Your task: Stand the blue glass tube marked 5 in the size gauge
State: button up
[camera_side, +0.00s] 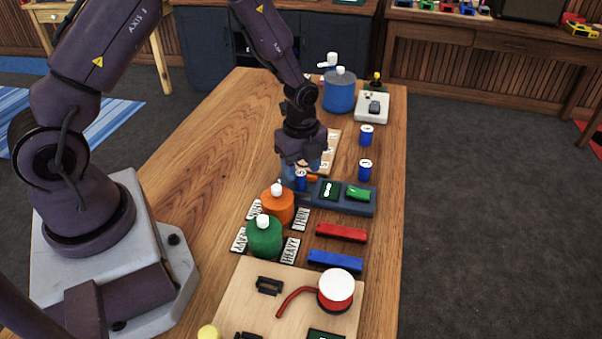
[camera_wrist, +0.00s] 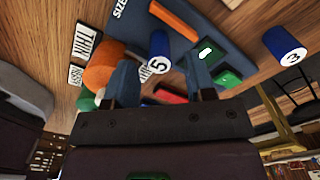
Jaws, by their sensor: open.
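The blue tube marked 5 (camera_wrist: 160,44) has a white top with the number facing the wrist camera. In the side view the tube (camera_side: 300,182) appears upright at the left end of the size gauge (camera_side: 345,207), a dark slate-blue block. Its lower end is hard to make out, so I cannot tell how it is seated. The gauge (camera_wrist: 215,32) also shows in the wrist view, with an orange strip and green parts on it. My gripper (camera_side: 306,169) is open just above the tube. In the wrist view its fingers (camera_wrist: 160,82) are apart, with the tube between and beyond them.
A blue tube marked 3 (camera_wrist: 286,47) stands apart on the table. Two blue tubes (camera_side: 366,135) (camera_side: 364,170) stand behind the gauge. Orange (camera_side: 278,208) and green (camera_side: 264,238) jars, label cards, and red (camera_side: 341,232) and blue (camera_side: 335,260) bars lie in front.

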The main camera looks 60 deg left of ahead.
notch_tip(320, 180, up, 9)
notch_tip(320, 180, up, 9)
jog(key=n+t, duration=0.1)
jog(key=n, duration=0.3)
send_over(301, 173)
jog(key=s+d, duration=0.1)
jog(key=s, duration=0.2)
jog(key=s+d+r+n+t, duration=0.2)
jog(key=s+r+n, duration=0.3)
jog(key=s+n, duration=0.2)
jog(key=s+d+r+n+t, duration=0.1)
jog(key=s+r+n+t, duration=0.1)
jog(key=s+r+n, duration=0.4)
jog(key=shift+s+d+n+t, duration=0.35)
jog(key=shift+s+n, duration=0.15)
jog(key=shift+s, duration=0.7)
jog(key=shift+r, duration=0.1)
